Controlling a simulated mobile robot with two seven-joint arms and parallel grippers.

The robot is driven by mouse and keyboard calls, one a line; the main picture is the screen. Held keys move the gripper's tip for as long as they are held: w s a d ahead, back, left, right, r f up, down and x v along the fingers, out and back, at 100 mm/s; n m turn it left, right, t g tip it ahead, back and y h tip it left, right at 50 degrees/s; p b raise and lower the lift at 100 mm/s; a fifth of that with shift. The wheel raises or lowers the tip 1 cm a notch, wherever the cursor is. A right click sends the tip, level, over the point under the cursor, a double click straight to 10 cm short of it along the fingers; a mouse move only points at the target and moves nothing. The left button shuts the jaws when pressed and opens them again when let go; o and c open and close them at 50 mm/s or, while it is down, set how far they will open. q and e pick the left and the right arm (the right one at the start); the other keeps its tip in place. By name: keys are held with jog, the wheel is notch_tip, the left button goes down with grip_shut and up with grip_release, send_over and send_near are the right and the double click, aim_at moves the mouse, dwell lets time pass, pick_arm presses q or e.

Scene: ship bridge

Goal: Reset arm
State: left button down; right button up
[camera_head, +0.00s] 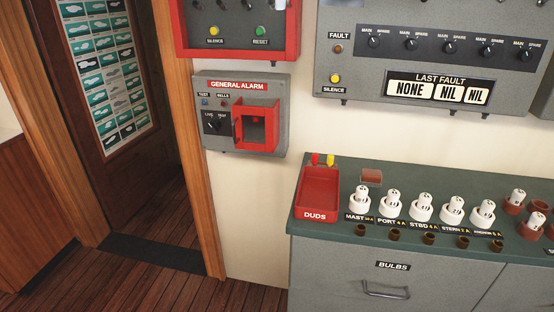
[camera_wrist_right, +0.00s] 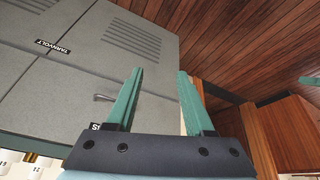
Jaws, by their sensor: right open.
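My right gripper (camera_wrist_right: 158,92) shows in the right wrist view with its two green fingers apart and nothing between them. It hangs in free air in front of a grey cabinet, and its distance from the cabinet is hard to tell.
A grey cabinet (camera_head: 335,270) with a green top carries a red DUDS tray (camera_head: 319,187) and several white bulb holders. The GENERAL ALARM box (camera_head: 240,113) and the LAST FAULT panel (camera_head: 436,60) hang on the wall. Wooden floor (camera_head: 150,285) lies clear at left.

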jog(key=w+a+f+t+y, duration=0.1)
jog(key=a+f+t, duration=0.3)
jog(key=f, duration=0.7)
jog(key=shift+a+f+t+y+p, duration=0.15)
jog(key=shift+a+t+y+p, duration=0.2)
jog(key=shift+y, duration=0.25)
dwell(0.5)
